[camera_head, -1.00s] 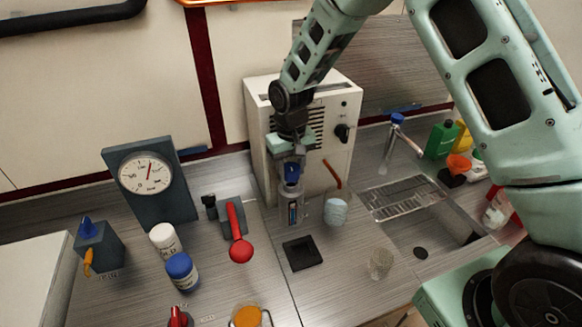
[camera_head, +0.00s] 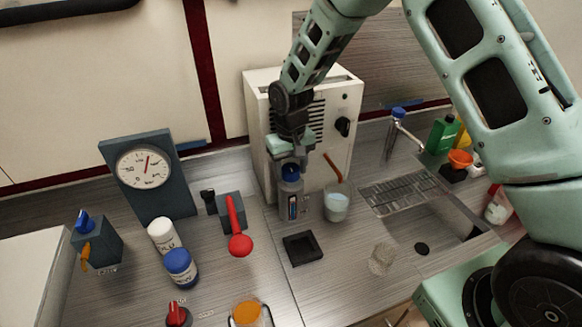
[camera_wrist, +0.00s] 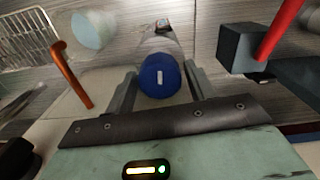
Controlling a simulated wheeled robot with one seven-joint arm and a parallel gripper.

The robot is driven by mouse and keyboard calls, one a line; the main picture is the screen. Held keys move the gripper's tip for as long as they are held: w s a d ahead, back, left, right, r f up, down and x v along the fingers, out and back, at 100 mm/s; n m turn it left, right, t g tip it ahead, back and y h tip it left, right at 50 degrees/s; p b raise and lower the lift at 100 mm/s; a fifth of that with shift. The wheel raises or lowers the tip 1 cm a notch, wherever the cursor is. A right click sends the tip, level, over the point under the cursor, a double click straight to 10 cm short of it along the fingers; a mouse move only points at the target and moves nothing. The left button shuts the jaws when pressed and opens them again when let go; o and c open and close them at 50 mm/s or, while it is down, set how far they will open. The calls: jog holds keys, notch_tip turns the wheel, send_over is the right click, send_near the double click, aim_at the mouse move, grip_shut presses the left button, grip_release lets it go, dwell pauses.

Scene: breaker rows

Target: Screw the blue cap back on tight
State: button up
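The blue cap (camera_head: 291,172) sits on top of a clear, labelled bottle (camera_head: 291,207) standing upright on the counter in front of the beige machine. In the wrist view the cap (camera_wrist: 160,76) is round with a white mark, and the bottle (camera_wrist: 160,44) shows behind it. My gripper (camera_wrist: 161,80) is open, pointing down over the cap, one finger on each side with what looks like a narrow gap. I cannot tell how tightly the cap is seated.
A glass with a brown stirrer (camera_head: 337,205) stands close to the bottle's right. A red-handled lever block (camera_head: 234,220) is to its left. A black square tray (camera_head: 302,247) lies in front. The sink (camera_head: 440,225) is at right.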

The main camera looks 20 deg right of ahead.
aim_at(291, 168)
jog(key=shift+o, duration=0.7)
jog(key=shift+r, duration=0.25)
notch_tip(291, 168, up, 17)
jog(key=b, duration=0.4)
jog(key=shift+d+f, duration=0.1)
jog(key=shift+c, duration=0.2)
